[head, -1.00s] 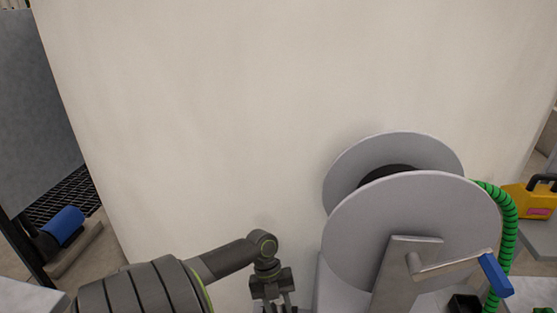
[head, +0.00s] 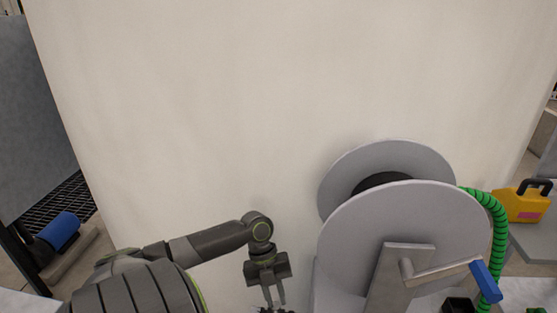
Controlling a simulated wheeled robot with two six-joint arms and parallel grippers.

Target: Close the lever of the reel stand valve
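The reel stand (head: 402,285) stands at the lower right of the head view, with a grey two-disc reel (head: 405,235) on it. A crank arm with a blue handle (head: 486,281) sticks out to the right at its front. A green ribbed hose (head: 498,230) runs down behind the handle. I cannot make out the valve lever for certain; a black part (head: 459,304) shows at the bottom edge below the crank. My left gripper (head: 275,298) points down, left of the stand and apart from it. Its two fingers are apart with nothing seen between them. My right gripper is not in view.
A large pale wall (head: 250,100) stands behind the reel. A yellow case (head: 522,204) with a black handle sits at the far right. A blue cylinder (head: 60,230) lies on a ledge at the far left.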

